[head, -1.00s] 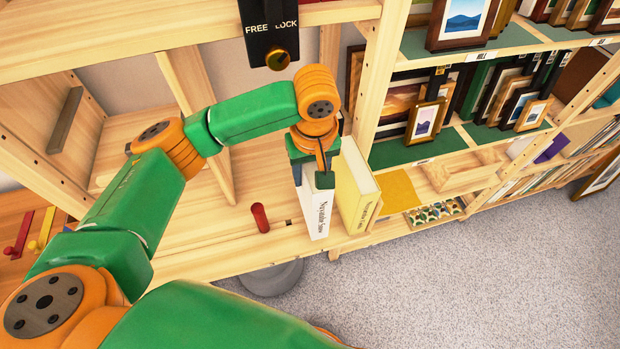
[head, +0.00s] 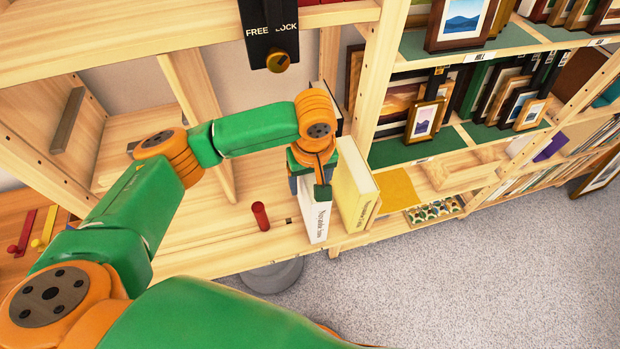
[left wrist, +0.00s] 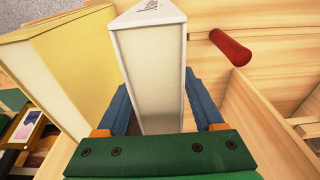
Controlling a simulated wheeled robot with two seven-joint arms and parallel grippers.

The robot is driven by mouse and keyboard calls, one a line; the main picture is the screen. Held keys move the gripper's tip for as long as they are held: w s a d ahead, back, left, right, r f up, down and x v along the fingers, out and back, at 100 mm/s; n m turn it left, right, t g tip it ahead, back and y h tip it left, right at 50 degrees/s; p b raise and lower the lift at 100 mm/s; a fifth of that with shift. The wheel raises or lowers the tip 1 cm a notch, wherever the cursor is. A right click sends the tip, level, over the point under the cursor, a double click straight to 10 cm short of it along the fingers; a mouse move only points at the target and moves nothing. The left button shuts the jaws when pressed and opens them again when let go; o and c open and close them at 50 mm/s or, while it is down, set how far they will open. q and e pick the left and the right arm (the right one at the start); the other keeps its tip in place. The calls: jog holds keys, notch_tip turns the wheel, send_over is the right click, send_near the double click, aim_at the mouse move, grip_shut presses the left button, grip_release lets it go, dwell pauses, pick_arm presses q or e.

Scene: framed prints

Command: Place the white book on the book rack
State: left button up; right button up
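The white book (head: 315,220) stands roughly upright near the right end of the wooden shelf board, its lettered spine toward the front. My left gripper (head: 321,185) is at its upper part. In the left wrist view, the white book (left wrist: 150,75) lies between the two blue fingers of my left gripper (left wrist: 163,105), which appear shut on it. Whether the book's bottom touches the board cannot be told. A yellow book (head: 355,185) stands just to its right, beside a wooden upright of the rack (head: 375,85). My right gripper is not in view.
A red peg (head: 261,216) stands on the board left of the white book, with clear board around it. A black FREE/LOCK panel (head: 268,30) hangs above. Framed prints (head: 425,118) fill shelves to the right. Grey carpet (head: 450,280) lies in front.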

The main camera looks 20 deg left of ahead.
pick_arm(q)
jog(key=shift+r, duration=0.1)
jog(key=r, duration=0.4)
jog(key=s+r, duration=0.1)
jog(key=r, duration=0.8)
jog(key=shift+s+d+p, duration=0.15)
jog(key=shift+d+p, duration=0.2)
jog(key=shift+d, duration=0.05)
